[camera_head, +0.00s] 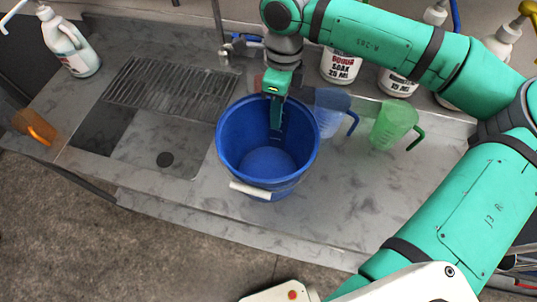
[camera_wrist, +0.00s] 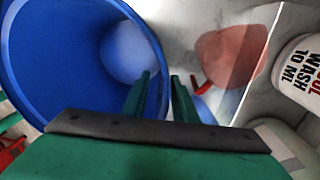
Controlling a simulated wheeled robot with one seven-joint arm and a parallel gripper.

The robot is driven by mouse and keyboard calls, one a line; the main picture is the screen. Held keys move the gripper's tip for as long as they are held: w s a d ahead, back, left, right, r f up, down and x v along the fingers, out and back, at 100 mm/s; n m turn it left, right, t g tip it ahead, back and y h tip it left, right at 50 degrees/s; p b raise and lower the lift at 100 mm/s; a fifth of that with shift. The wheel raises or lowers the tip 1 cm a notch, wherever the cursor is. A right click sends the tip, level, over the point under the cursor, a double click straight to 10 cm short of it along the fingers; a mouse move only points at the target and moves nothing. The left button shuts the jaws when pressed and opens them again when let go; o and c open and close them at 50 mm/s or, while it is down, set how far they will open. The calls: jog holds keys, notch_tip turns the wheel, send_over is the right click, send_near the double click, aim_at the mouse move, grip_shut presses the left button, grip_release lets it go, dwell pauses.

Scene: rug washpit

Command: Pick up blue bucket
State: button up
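The blue bucket (camera_head: 231,150) stands upright on the grey counter, with its white handle grip (camera_head: 250,190) hanging at the near side. It fills the left of the wrist view (camera_wrist: 40,60). My gripper (camera_head: 276,115) points down at the bucket's far rim; one finger shows inside the bucket. In the wrist view my gripper (camera_wrist: 161,77) has one finger inside the bucket and the other outside, with the wall between them. A gap shows between the fingers, so it looks open. The outer finger is hidden in the head view.
A blue jug (camera_head: 330,110) and a green jug (camera_head: 391,124) stand right of the bucket. White bottles (camera_head: 341,66) stand behind. A tap (camera_head: 232,48) is behind the bucket; the sink drainer (camera_head: 165,88) is left. The counter front right is clear.

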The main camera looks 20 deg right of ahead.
jog(key=c, duration=0.6)
grip_shut()
jog(key=shift+w, duration=0.15)
jog(key=shift+s+d, duration=0.2)
jog(key=shift+d, duration=0.1)
jog(key=shift+a, duration=0.45)
jog(key=shift+d, duration=0.2)
